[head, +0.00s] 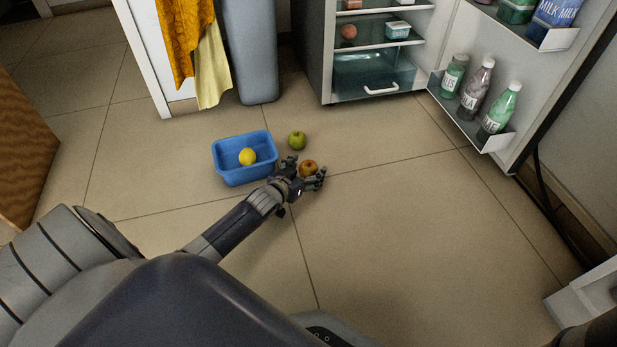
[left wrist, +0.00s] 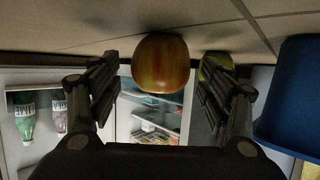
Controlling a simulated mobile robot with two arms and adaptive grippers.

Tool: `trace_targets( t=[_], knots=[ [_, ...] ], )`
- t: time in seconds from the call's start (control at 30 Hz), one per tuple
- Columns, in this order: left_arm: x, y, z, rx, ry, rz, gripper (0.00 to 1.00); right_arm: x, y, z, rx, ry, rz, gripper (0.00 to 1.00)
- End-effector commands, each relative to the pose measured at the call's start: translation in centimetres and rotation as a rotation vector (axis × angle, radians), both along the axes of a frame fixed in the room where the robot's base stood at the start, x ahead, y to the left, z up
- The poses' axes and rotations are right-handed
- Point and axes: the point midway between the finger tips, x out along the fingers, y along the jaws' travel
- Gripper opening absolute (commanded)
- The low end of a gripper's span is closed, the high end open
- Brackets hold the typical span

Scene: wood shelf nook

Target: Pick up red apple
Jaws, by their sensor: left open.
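The red apple (head: 309,167), reddish-orange with yellowish patches, rests on the tiled floor to the right of the blue bin. My left gripper (head: 306,176) is open close to it, with its fingers to either side of the apple. In the left wrist view, which is upside down, the apple (left wrist: 161,63) shows between the two open fingers (left wrist: 160,88). I cannot tell whether either finger touches it. My right gripper is not in view.
A green apple (head: 297,140) lies on the floor just behind. The blue bin (head: 229,178) holds a lemon (head: 247,157). An open fridge (head: 326,60) with bottles in its door (head: 497,140) stands behind.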

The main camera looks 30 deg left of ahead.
Motion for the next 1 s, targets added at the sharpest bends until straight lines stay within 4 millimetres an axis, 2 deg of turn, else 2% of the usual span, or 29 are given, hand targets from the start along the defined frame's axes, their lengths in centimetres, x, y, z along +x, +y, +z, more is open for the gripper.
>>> trace_targets(
  t=[0.03,0.1,0.47,0.7,1.0],
  knots=[
    [0.5,0.05,-0.61,0.0,-0.001,0.0,0.71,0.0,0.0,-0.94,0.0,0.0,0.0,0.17],
    [0.98,0.1,-0.67,-0.001,-0.001,0.0,0.71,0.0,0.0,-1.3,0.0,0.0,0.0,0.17],
    [1.39,0.12,-0.57,-0.002,0.001,0.002,0.71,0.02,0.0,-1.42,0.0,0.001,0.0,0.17],
    [1.37,0.12,-0.59,-0.001,0.001,0.001,0.23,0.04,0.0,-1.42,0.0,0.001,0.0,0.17],
    [1.39,0.13,-0.55,-0.001,0.0,0.001,0.22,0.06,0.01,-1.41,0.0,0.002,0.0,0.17]
  ],
)
